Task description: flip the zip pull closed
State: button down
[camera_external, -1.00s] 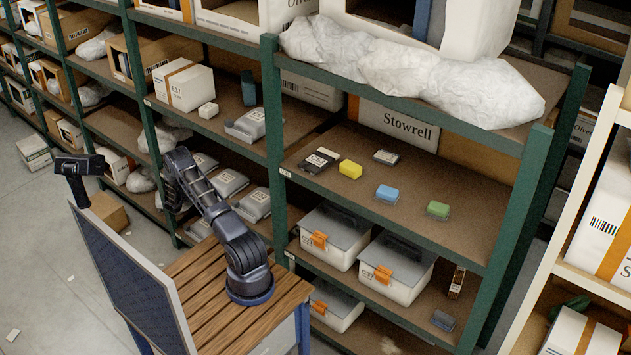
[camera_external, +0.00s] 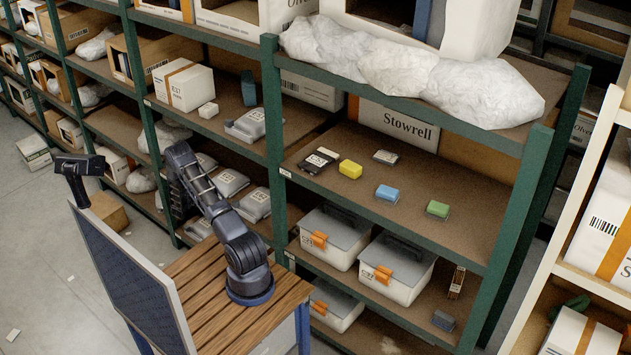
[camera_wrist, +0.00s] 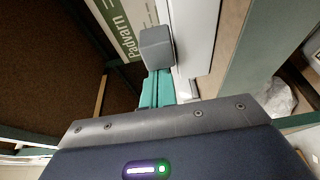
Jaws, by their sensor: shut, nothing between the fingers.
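I cannot make out a zip pull in either view. In the wrist view my gripper (camera_wrist: 157,52) shows as teal fingers with a grey block-like tip, shut and empty. Past its tip are a green-and-white printed panel reading "Padvarn" (camera_wrist: 118,28) and a pale white strip (camera_wrist: 196,45). In the external view my arm reaches from the wooden bench top towards the lower shelves at the left of the green post. Its end is dark against the shelving, and the fingers cannot be made out there. Several grey labelled packs (camera_external: 231,183) lie on the shelf right of the arm.
A green post (camera_external: 275,150) stands right of my arm. Lidded grey-and-white bins with orange latches (camera_external: 335,238) fill a shelf to its right. Small yellow (camera_external: 350,169), blue (camera_external: 387,193) and green (camera_external: 437,209) blocks lie above, with bare shelf around them.

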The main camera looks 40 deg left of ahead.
jog(key=d, duration=0.8)
jog(key=shift+d, duration=0.4)
jog(key=shift+a, duration=0.15)
jog(key=a, duration=0.3)
jog(key=shift+a, duration=0.3)
jog(key=shift+s, duration=0.35)
jog(key=v, duration=0.9)
jog(key=shift+s+d, duration=0.1)
